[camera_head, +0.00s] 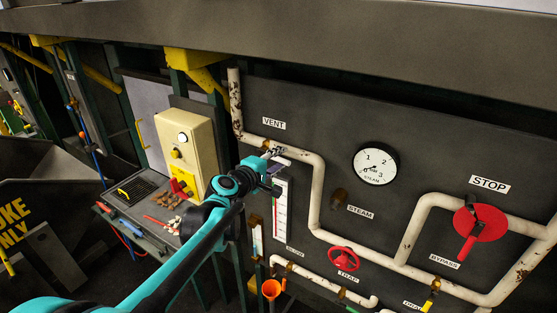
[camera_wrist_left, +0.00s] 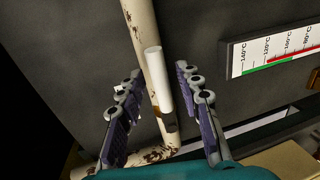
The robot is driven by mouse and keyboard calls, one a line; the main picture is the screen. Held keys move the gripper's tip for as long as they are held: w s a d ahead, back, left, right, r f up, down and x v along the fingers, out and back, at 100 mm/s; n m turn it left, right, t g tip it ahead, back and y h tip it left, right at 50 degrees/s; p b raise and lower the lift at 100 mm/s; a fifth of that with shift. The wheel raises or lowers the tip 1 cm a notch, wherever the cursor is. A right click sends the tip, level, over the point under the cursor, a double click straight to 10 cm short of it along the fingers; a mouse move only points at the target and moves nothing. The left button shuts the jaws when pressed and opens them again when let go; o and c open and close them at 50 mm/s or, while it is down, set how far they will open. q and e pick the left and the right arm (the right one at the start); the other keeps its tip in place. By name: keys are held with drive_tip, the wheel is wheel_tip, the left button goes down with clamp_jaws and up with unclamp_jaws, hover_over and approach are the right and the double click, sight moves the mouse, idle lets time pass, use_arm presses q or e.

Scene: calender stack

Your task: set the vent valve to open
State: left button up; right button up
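The VENT label (camera_head: 274,123) is on the dark panel above a rusty white pipe (camera_head: 236,100). In the head view my left gripper (camera_head: 276,154) is at this pipe just below the label and hides the valve there. In the left wrist view the gripper (camera_wrist_left: 158,100) is open, with one finger on each side of a white cylindrical handle (camera_wrist_left: 157,75). A brass part (camera_wrist_left: 168,124) shows at the handle's lower end, in front of the pipe (camera_wrist_left: 140,28). Gaps show between handle and fingers. My right gripper is not in view.
A temperature scale (camera_wrist_left: 280,52) is close to the right of the gripper. A cream box (camera_head: 184,152) and a cluttered shelf (camera_head: 140,208) are left.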

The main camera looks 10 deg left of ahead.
use_arm(q)
drive_tip(key=v, duration=1.2)
drive_tip(key=s+d+f+m+g+b, duration=0.2)
drive_tip(key=s+f+m+b, duration=0.15)
drive_tip(key=f, duration=0.45)
drive_tip(key=s+d+f+m+g+y+b, duration=0.1)
drive_tip(key=s+d+f+m+b, duration=0.1)
drive_tip(key=s+f+b, duration=0.45)
drive_tip(key=s+d+f+m+g+b, duration=0.1)
drive_tip(key=s+f+m+g+b, duration=0.15)
drive_tip(key=f, duration=0.65)
drive_tip(key=s+a+f+m+g+y+b, duration=0.1)
drive_tip(key=s+a+f+m+y+b, duration=0.1)
drive_tip(key=f, duration=0.6)
drive_tip(key=s+a+f+m+g+y+b, duration=0.1)
drive_tip(key=s+a+f+m+y+b, duration=0.1)
drive_tip(key=s+f+m+b, duration=0.2)
drive_tip(key=s+f+b, duration=0.2)
drive_tip(key=s+f, duration=0.2)
drive_tip(key=shift+a+f, duration=0.2)
drive_tip(key=shift+f, duration=0.1)
